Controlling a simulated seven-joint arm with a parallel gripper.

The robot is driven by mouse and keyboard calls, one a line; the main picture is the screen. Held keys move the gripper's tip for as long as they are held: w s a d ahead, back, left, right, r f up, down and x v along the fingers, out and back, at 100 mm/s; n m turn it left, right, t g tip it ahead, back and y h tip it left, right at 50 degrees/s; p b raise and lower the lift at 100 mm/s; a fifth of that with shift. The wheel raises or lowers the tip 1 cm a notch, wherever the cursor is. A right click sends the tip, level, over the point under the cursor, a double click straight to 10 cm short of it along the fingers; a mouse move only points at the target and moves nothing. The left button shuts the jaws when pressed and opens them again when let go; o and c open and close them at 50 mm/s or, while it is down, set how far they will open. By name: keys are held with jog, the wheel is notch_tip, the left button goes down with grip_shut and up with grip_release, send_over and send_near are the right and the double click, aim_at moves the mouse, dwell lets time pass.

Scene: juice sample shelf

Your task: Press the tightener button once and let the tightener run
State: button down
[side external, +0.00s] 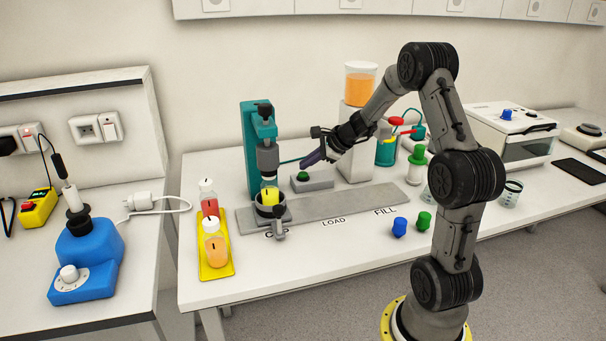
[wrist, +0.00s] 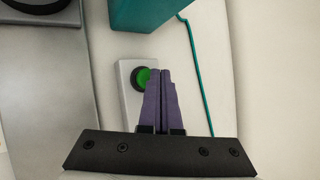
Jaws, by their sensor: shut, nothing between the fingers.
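The tightener (side external: 262,130) is a teal stand with a grey head, at the back left of the bench. The tightener button (side external: 303,176) is green on a grey box (side external: 318,183) to the right of the tightener. In the wrist view the green button (wrist: 142,79) shows just left of my fingertips, partly covered by them. My gripper (side external: 308,160) has purple fingers, shut with nothing between them, over the button box. In the wrist view my gripper (wrist: 162,72) has its fingers together. I cannot tell whether they touch the button.
A yellow tray (side external: 217,273) with red and orange bottles stands at the front left. A grey rail plate (side external: 350,204) runs along the bench. Blue (side external: 399,227) and green (side external: 424,221) caps lie in front. An orange-filled dispenser (side external: 360,84) stands behind my gripper.

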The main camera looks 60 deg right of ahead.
aim_at(307, 174)
jog(key=shift+f, duration=0.8)
dwell(0.9)
jog(key=shift+r, duration=0.95)
jog(key=shift+r, duration=2.5)
